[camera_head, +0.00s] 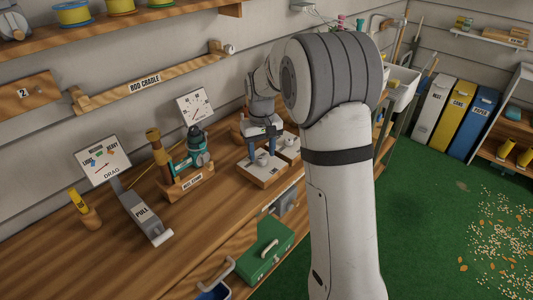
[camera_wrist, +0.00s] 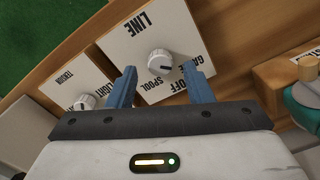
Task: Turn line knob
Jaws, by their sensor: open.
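The line knob (camera_wrist: 160,62) is a round white knob on a pale plate (camera_wrist: 128,45) marked LINE, with SPOOL, OFF and a partly hidden word around it. A dark mark on the knob faces right, toward OFF, in the wrist view. My gripper (camera_wrist: 161,86) is open and empty, its blue fingers reaching to either side of the knob in the picture. I cannot tell whether they touch it. In the head view my gripper (camera_head: 264,146) points down over the wooden-based block (camera_head: 265,175) with the knob (camera_head: 262,159).
A second knob (camera_wrist: 85,102) marked TENSION sits close by on its own plate. The reel stand (camera_head: 186,184) is left of the knob blocks. A dial card (camera_head: 196,107) stands behind. A green box (camera_head: 264,250) is at the bench front.

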